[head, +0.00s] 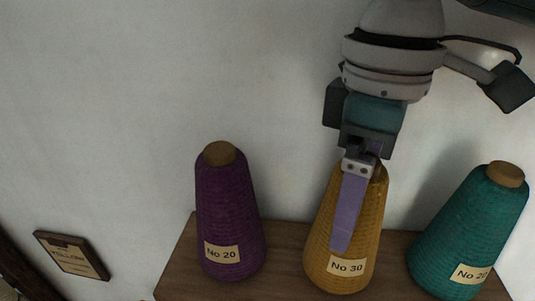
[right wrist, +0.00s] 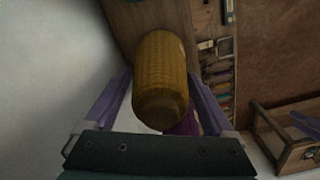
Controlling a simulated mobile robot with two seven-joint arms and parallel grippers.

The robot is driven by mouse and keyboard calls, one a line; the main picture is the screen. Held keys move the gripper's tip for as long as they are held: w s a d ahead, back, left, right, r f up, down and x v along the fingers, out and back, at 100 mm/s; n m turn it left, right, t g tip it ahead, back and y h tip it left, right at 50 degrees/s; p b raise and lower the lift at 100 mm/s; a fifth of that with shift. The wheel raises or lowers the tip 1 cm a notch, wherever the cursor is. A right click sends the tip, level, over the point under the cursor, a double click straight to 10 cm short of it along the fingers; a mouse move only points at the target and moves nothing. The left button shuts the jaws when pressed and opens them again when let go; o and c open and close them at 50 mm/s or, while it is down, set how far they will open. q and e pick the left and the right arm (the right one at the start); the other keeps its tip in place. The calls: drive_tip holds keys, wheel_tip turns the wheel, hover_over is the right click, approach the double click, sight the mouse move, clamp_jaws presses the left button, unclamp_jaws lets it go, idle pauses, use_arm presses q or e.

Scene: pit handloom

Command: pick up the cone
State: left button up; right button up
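The mustard-yellow cone (head: 326,255), labelled No 30, stands upright on a wooden surface between two other cones. My right gripper (head: 345,225) comes down over it from above, and one lilac finger lies in front of its side. In the right wrist view the yellow cone (right wrist: 160,75) is between the two fingers (right wrist: 158,82), which are spread wide at their bases. Gaps show beside the cone's near end; contact near the fingertips cannot be told. My left gripper is not seen.
A purple cone (head: 230,215), labelled No 20, stands to the left. A teal cone (head: 470,225) stands to the right. The wooden surface (head: 185,270) is close to a pale wall. A framed plaque (head: 72,256) is at the lower left.

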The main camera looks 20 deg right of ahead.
clamp_jaws()
idle(0.5)
